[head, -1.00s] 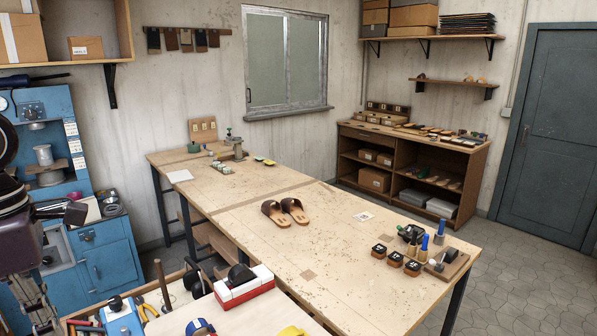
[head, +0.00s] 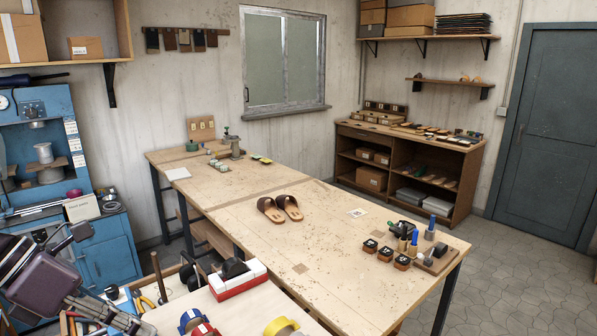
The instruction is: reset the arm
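My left arm comes in at the lower left edge, with the dark purple and metal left gripper (head: 48,278) in front of the blue machine cabinet. A dark block-like tip points up and right from it, and metal linkage parts run down and right near the wooden tray. The lower part is cut off by the frame. I cannot tell how far its fingers are apart, and I see nothing held in it. My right gripper is not in view.
A blue machine cabinet (head: 105,250) stands behind the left arm. A red and white block (head: 238,282), yellow tape (head: 281,327) and hand tools lie close by. Brown sandals (head: 280,208) rest on the long wooden workbench (head: 330,240), whose middle is mostly clear.

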